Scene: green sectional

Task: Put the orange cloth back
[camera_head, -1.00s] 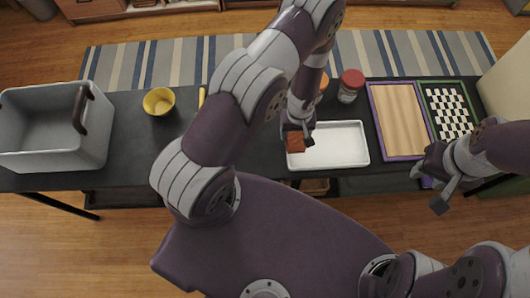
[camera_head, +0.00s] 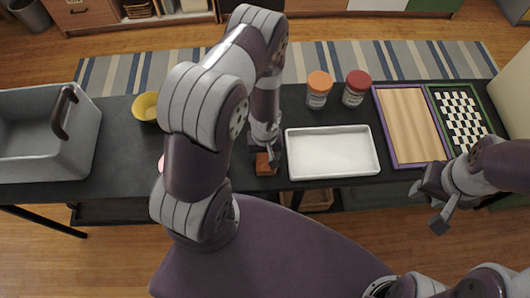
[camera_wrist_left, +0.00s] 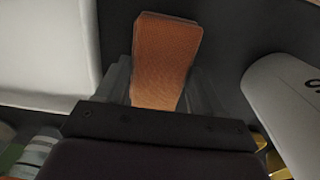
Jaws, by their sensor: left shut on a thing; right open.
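The orange cloth (camera_head: 265,165) is a small folded piece just left of the white tray in the head view. My left gripper (camera_head: 266,152) is shut on it. In the left wrist view the cloth (camera_wrist_left: 164,62) stands out between the two fingers (camera_wrist_left: 160,95), over the dark table top. My right gripper (camera_head: 436,200) is open and empty at the table's front edge, below the purple-framed board.
The white tray (camera_head: 332,152) is empty. Two jars, orange-lidded (camera_head: 318,90) and red-lidded (camera_head: 356,88), stand behind it. A wooden board (camera_head: 410,125) and a checkered board (camera_head: 460,118) lie right. A grey bin (camera_head: 84,140) and yellow cup (camera_head: 146,106) are left.

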